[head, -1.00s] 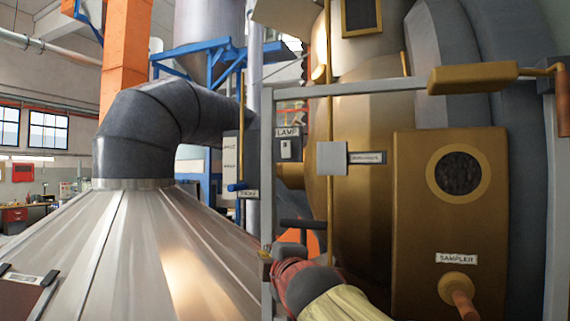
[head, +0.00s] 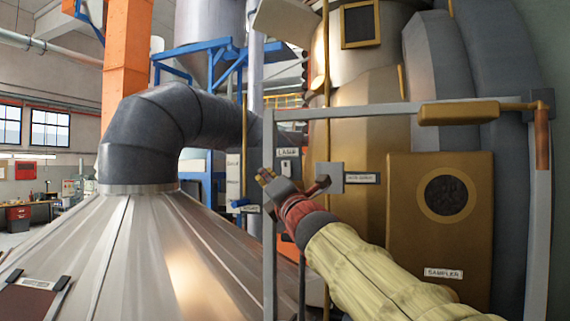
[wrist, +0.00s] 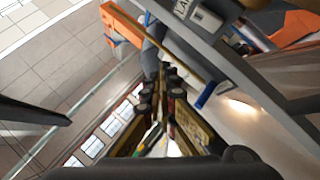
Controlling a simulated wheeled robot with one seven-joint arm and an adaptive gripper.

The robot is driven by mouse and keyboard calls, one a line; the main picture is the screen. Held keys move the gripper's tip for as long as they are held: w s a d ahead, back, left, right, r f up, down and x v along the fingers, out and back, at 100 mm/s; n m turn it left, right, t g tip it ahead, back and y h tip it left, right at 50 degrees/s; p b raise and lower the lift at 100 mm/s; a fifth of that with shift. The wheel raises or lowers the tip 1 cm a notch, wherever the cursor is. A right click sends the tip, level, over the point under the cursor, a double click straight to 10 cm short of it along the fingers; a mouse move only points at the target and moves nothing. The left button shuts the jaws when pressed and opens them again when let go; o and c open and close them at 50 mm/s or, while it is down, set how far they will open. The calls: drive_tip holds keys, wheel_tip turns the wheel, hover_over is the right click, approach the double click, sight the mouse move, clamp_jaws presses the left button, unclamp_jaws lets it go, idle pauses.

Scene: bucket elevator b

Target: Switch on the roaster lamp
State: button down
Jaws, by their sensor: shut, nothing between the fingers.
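The lamp switch (head: 286,166) is a small pale plate with a dark toggle below a "LAMP" label (head: 287,152). It is at the middle of the head view, beside a grey post. It also shows at the top of the wrist view (wrist: 206,20), tilted and partly cut off. My gripper (head: 264,176) is shut and empty. In the head view its tips appear just left of and below the switch. In the wrist view its tips (wrist: 163,72) lie below and left of the switch, apart from it. Which way the toggle is set is too small to tell.
A grey rail frame (head: 268,240) stands around my forearm. A gold sampler box (head: 410,210) is on the right. A blue-handled lever (head: 239,202) is left of the frame. A broad metal cone (head: 130,250) fills the lower left. A grey square plate (head: 329,178) is right of the switch.

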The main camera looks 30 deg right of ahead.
sight(286, 168)
drive_tip(key=shift+w+d+r+p, duration=0.2)
drive_tip(key=shift+w+d+p, duration=0.7)
drive_tip(key=shift+d+p, duration=0.2)
drive_tip(key=shift+w+d+r+p, duration=0.25)
drive_tip(key=shift+w+d+p, duration=0.7)
drive_tip(key=shift+d, duration=0.25)
drive_tip(key=shift+w+d+r+p, duration=0.2)
drive_tip(key=shift+w+d+p, duration=0.65)
drive_tip(key=shift+d+p, duration=0.25)
drive_tip(key=shift+d, duration=0.2)
drive_tip(key=shift+w+d+r, duration=0.1)
drive_tip(key=shift+w+d, duration=0.1)
drive_tip(key=shift+w, duration=0.05)
drive_tip(key=shift+w+d, duration=0.2)
drive_tip(key=shift+d, duration=0.05)
drive_tip(key=shift+s+a+b, duration=0.1)
drive_tip(key=shift+b, duration=0.2)
drive_tip(key=shift+s+a+b, duration=0.45)
drive_tip(key=shift+a+b, duration=0.1)
drive_tip(key=shift+b, duration=0.05)
